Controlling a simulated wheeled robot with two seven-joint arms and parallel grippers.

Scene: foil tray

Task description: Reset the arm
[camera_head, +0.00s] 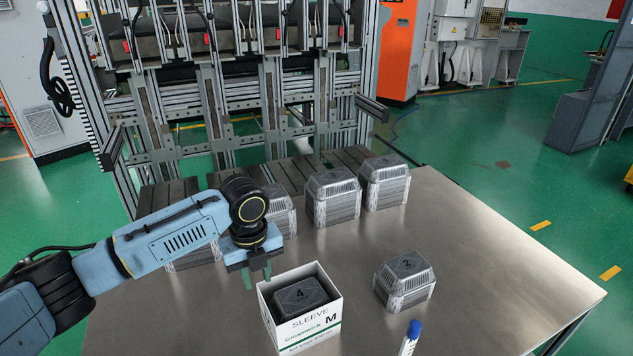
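My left arm comes in from the left, and its gripper (257,276) points down just behind the white sleeve box (308,332). Its two fingers stand apart with nothing visible between them, so it is open and empty. A foil tray stack marked 4 (300,294) sits inside the sleeve box. Another stack marked 2 (405,282) stands on the steel table (480,270) to the right of the box. My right gripper is not in view.
More tray stacks stand along the back of the table, including a middle one (333,198) and a right one (385,183); my arm partly hides others. A blue-capped marker (410,339) is at the front. A metal frame rises behind. The table's right side is clear.

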